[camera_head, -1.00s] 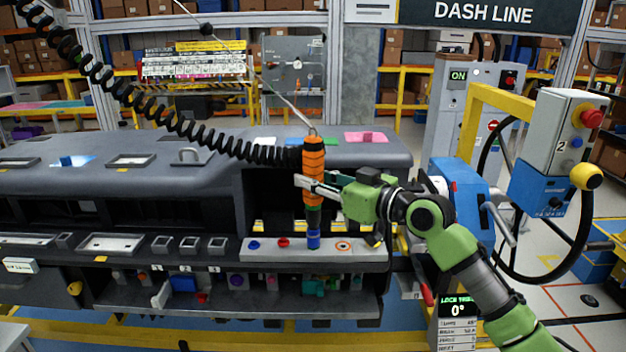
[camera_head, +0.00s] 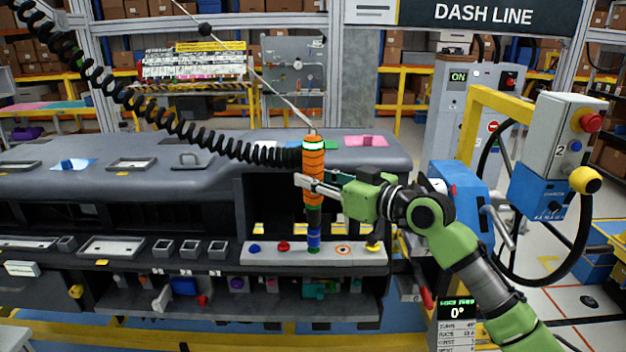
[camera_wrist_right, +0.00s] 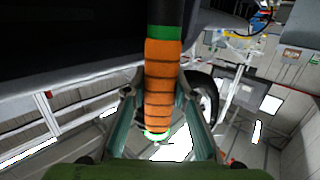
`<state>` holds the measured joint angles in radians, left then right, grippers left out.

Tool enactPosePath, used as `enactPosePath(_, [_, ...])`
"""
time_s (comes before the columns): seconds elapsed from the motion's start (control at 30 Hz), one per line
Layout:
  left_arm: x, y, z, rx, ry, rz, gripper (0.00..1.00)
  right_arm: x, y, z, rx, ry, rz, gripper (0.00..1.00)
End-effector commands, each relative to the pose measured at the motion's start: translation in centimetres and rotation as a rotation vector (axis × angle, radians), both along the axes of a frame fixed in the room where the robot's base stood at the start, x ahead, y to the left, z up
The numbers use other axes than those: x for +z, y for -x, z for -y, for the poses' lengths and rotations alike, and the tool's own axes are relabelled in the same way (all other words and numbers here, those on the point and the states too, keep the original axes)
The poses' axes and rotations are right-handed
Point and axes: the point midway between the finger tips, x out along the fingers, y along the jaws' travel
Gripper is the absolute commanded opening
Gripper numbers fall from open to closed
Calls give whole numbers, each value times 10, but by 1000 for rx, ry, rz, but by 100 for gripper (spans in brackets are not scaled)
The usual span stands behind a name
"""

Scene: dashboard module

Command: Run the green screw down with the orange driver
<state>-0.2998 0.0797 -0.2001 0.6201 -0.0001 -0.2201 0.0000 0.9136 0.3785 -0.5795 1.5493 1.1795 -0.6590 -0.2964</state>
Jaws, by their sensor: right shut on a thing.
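The orange driver (camera_head: 313,182) stands upright, with a black shank and a blue sleeve (camera_head: 313,240) at its lower end. A ring near its top glows pale green. My right gripper (camera_head: 304,184) is shut on the driver's grip, coming from the right. In the right wrist view the orange grip (camera_wrist_right: 160,85) lies between the fingers. A bit of green (camera_head: 313,251) shows just under the sleeve on the pale strip; it looks like the green screw, mostly hidden by the driver's tip. My left gripper is not in view.
The pale strip (camera_head: 265,258) also holds a blue screw (camera_head: 255,248), a red screw (camera_head: 283,246), an orange-ringed spot (camera_head: 343,250) and a yellow screw (camera_head: 373,246). A black coiled cord (camera_head: 180,125) runs to the driver. A display (camera_head: 457,312) reads 0°.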

Motion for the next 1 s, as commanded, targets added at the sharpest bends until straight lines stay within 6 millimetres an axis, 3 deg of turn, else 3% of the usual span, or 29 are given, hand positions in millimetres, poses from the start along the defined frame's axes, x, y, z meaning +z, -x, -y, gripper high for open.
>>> enactPosePath(0.63, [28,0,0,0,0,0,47,44,-1,1,-3,-7,8,0])
enactPosePath(1.0, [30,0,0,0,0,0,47,47,-1,1,-3,-7,7,0])
